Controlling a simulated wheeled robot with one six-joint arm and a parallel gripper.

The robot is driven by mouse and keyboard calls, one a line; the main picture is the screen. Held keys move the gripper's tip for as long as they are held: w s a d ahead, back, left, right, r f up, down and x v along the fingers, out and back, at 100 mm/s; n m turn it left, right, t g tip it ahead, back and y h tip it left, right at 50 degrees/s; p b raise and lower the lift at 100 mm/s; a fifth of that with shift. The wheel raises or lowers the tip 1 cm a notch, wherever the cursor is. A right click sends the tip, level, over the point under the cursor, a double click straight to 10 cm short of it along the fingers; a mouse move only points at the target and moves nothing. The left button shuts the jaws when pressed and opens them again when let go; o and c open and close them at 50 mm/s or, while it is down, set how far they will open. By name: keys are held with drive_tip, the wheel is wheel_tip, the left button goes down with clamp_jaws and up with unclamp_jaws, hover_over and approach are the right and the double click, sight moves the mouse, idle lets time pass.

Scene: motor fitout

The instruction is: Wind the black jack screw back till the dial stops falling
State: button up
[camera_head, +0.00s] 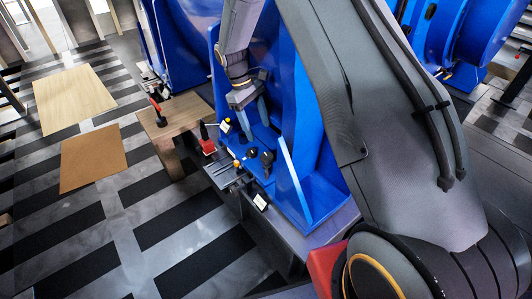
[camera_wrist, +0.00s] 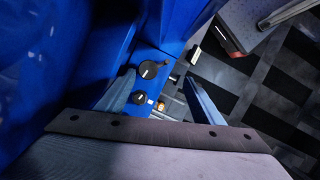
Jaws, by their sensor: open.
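Two black round knobs with white marks show in the wrist view, an upper one (camera_wrist: 148,69) and a lower one (camera_wrist: 139,97). Both sit on the blue motor housing; I cannot tell for certain which is the jack screw. In the head view black knobs (camera_head: 267,157) stand at the blue foot, below my gripper (camera_head: 256,127). My gripper is open and empty, pointing down, its fingers (camera_wrist: 159,78) apart on either side of the knobs in the wrist view. It appears clear of them. A small pale round face (camera_head: 226,126) may be the dial; its reading is too small to tell.
The tall blue housing (camera_head: 303,130) stands close on the right of my gripper. A small wooden table (camera_head: 178,115) with a red-and-black tool (camera_head: 156,108) is to the left. Red-based black item (camera_head: 207,145) sits beside the housing. Striped floor further left is mostly open.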

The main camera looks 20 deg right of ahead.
drive_tip(key=n, duration=0.1)
approach(268, 156)
drive_tip(key=shift+h, duration=0.4)
drive_tip(key=x, duration=0.8)
drive_tip(key=shift+s+a+f, duration=0.1)
drive_tip(key=shift+a+f, duration=0.05)
drive_tip(key=shift+a, duration=0.2)
drive_tip(key=shift+c, duration=0.2)
drive_tip(key=c, duration=1)
